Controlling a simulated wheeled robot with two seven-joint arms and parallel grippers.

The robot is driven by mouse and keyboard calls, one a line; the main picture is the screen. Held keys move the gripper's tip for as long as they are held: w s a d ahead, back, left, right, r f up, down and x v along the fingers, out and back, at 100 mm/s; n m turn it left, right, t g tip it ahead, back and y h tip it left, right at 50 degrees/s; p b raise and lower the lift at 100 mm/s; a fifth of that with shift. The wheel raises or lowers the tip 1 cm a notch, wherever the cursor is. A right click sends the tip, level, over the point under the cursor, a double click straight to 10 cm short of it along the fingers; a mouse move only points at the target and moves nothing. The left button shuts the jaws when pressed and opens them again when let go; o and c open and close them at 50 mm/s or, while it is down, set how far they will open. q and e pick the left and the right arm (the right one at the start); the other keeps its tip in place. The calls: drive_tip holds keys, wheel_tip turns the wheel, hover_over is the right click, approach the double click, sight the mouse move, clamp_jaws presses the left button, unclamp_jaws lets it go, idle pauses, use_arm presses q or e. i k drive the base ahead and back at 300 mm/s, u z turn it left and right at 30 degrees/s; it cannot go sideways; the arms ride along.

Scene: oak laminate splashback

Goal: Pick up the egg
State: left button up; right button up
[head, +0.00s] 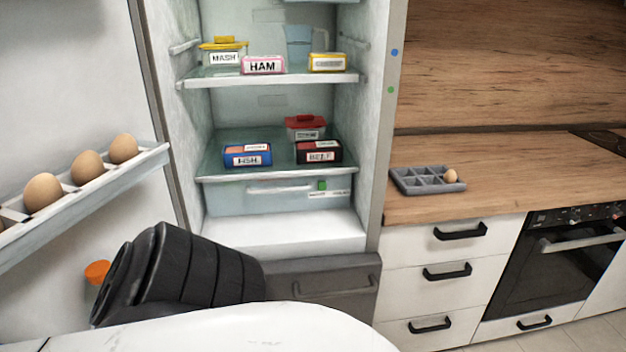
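Several brown eggs, such as this egg (87,167), sit in the white door rack (90,205) of the open fridge at the left. Another egg (450,176) sits in a right-hand compartment of the grey egg tray (410,180) on the wooden counter. My black arm covers part of the lower left, below the door rack. Neither gripper's fingers can be made out in the head view.
The open fridge holds labelled boxes on glass shelves (220,150), with a drawer (270,198) below. The wooden counter (520,175) is clear around the tray. White drawers (440,260) and an oven (555,255) stand below. An orange object (97,271) is partly hidden by my arm.

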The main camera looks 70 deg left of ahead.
sight(450, 177)
drive_tip(key=i, duration=3.35)
drive_tip(key=u, duration=4.2)
